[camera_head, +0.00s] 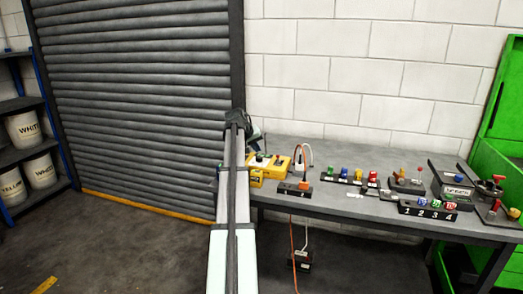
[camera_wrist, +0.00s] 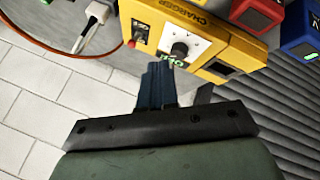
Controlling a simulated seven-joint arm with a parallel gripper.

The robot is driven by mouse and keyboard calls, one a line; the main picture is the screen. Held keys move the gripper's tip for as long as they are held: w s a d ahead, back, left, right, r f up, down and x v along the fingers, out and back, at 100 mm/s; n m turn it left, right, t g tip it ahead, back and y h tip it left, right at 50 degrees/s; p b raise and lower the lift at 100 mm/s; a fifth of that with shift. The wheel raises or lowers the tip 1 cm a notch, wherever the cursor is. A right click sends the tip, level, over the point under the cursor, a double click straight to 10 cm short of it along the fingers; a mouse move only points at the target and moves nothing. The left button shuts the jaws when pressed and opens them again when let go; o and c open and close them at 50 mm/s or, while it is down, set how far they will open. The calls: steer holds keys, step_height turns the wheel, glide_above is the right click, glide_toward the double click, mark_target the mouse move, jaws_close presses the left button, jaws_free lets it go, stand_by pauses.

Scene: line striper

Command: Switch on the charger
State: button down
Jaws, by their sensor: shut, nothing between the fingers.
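The charger is a yellow box (camera_head: 268,168) at the left end of the bench in the head view. In the wrist view the charger (camera_wrist: 214,32) is upside down, its name printed along its edge. Its face shows a black knob (camera_wrist: 180,49) on a white plate, a small black switch panel (camera_wrist: 141,35) with a red spot beside it, and a green lit display partly hidden by my gripper. My gripper (camera_wrist: 160,68) is shut and empty, its blue fingertips close to the knob and display. I cannot tell whether they touch. My arm hides part of the charger's left side in the head view.
A white plug (camera_wrist: 97,13) with an orange cable lies beside the charger. Red (camera_wrist: 258,12) and blue (camera_wrist: 300,25) blocks stand near it. Several colored items and a numbered black block (camera_head: 428,210) fill the bench (camera_head: 345,153) to the right. A roller shutter (camera_head: 145,90) stands behind my arm.

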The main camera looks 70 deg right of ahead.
steer(key=x, duration=0.9)
steer(key=shift+s+d+r, duration=0.2)
steer(key=shift+s+d, duration=0.4)
steer(key=shift+s, duration=0.25)
steer(key=shift+s+d, duration=0.5)
steer(key=shift+s, duration=0.2)
steer(key=shift+r, duration=0.1)
steer(key=shift+d+r+y, duration=0.1)
steer(key=shift+d+y, duration=0.1)
steer(key=shift+y, duration=0.1)
